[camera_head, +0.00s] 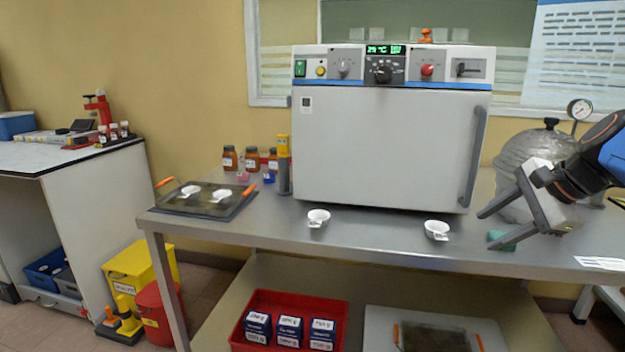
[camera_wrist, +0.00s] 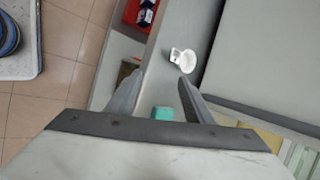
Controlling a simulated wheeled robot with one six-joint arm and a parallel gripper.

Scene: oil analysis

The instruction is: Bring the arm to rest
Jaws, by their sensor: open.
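My gripper (camera_head: 492,226) is at the right of the head view, above the right part of the steel table (camera_head: 375,240). Its two fingers are spread with nothing between them. In the wrist view the open gripper (camera_wrist: 163,88) points down at the table. A white cup (camera_head: 437,230) stands on the table left of the fingers, apart from them; it also shows in the wrist view (camera_wrist: 182,59). A teal block (camera_head: 500,241) lies on the table near the fingertips in the head view.
A white oven (camera_head: 385,145) with its door shut stands mid-table. Another white cup (camera_head: 318,218) stands before it. A dark tray (camera_head: 205,206) with two white cups is at the left. A glass vessel (camera_head: 535,160) with a gauge (camera_head: 579,109) stands behind my arm.

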